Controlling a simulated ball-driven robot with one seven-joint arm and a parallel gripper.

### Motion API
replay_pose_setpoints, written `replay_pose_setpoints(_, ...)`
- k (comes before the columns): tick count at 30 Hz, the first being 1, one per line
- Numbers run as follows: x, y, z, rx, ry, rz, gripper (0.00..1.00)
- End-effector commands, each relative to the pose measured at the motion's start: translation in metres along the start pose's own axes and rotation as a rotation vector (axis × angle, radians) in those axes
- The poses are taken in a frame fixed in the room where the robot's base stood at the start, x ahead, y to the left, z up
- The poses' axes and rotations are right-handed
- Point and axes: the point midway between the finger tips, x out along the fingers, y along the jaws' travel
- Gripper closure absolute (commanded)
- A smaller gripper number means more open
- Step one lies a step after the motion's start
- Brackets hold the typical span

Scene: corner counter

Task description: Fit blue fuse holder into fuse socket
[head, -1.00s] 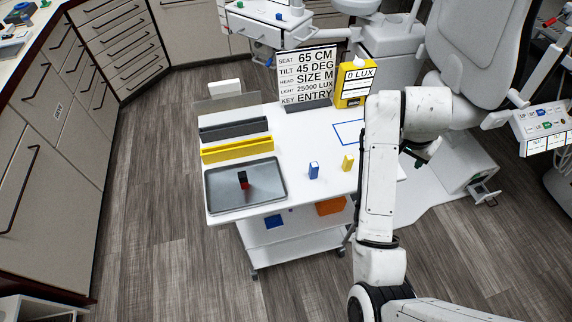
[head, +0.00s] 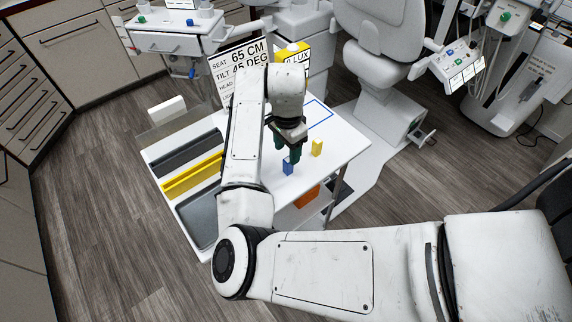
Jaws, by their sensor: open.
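The blue fuse holder (head: 288,168) is a small upright blue block with a pale face on the white cart top. My gripper (head: 289,155) is dark with green fingers, points down and is open. In the head view it is just above or behind the blue fuse holder; I cannot tell whether they touch. A similar yellow block (head: 317,148) stands to the right of it. I cannot make out the fuse socket for certain in this view.
The white cart top (head: 338,153) is clear right of the yellow block. A yellow trough (head: 192,178), a dark trough and a grey tray (head: 197,215) lie at left. A sign (head: 240,62) and a yellow lux box (head: 292,52) stand behind. The dental chair (head: 385,50) is behind right.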

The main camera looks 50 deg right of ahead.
Motion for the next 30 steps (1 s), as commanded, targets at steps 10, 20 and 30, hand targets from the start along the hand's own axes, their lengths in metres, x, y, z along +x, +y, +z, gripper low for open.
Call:
replay_pose_setpoints(10, 0.033, -0.002, -0.004, -0.002, 0.0, 0.003, 0.45)
replay_pose_setpoints(20, 0.058, -0.002, -0.004, 0.0, -0.001, 0.0, 0.45)
replay_pose_setpoints(30, 0.057, -0.003, -0.004, 0.0, 0.0, -0.001, 0.65)
